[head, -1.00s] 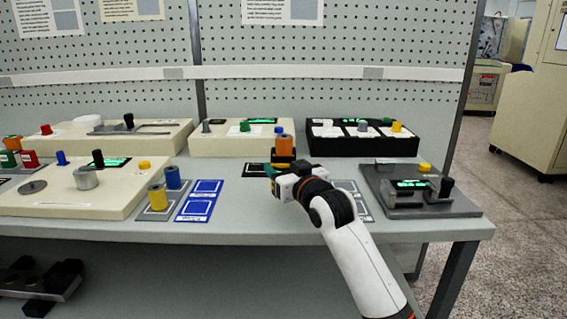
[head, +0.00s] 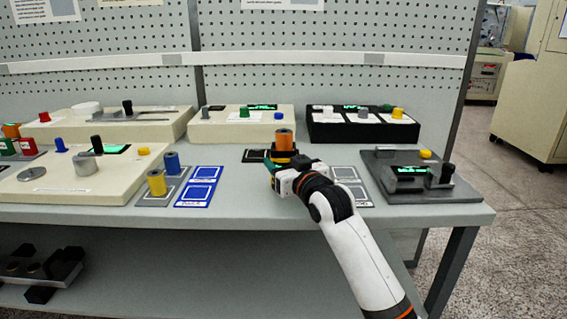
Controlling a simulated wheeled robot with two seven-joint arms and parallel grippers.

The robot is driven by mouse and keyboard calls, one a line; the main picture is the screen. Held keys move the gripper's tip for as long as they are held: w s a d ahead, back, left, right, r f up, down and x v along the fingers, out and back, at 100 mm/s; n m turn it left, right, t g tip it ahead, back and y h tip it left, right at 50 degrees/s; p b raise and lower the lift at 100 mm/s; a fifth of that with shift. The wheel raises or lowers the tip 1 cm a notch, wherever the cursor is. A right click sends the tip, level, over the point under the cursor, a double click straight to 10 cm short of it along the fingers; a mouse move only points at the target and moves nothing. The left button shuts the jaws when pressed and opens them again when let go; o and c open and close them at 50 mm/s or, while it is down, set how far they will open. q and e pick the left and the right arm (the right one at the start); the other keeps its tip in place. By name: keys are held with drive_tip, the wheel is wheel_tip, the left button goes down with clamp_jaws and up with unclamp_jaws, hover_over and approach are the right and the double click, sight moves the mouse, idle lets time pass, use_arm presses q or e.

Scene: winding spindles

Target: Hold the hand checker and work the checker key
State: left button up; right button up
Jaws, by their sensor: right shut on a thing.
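My right gripper (head: 279,166) reaches in from the lower right over the middle of the bench. It is shut around the lower part of an upright orange spool (head: 284,137). Its jaws and wrist partly hide the spool's base and a small green part beside it. A flat grey device (head: 465,190) at the right of the bench has a green lit display, a yellow knob (head: 425,154) and a black upright handle (head: 447,172). I cannot tell which thing is the hand checker. My left gripper is not in view.
A black console (head: 360,132) and a cream console (head: 240,130) stand at the back. Blue-framed pads (head: 199,187) lie left of my gripper, beside a yellow spool (head: 156,183) and a blue spool (head: 172,163). Larger cream consoles fill the left. Bare bench lies before the gripper.

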drive_tip(key=shift+f, duration=0.6)
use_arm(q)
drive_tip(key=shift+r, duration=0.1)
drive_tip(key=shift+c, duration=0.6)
use_arm(e)
drive_tip(key=shift+f, duration=0.15)
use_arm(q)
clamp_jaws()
use_arm(e)
drive_tip(key=shift+f, duration=0.1)
drive_tip(key=shift+f, duration=0.1)
idle(1.1)
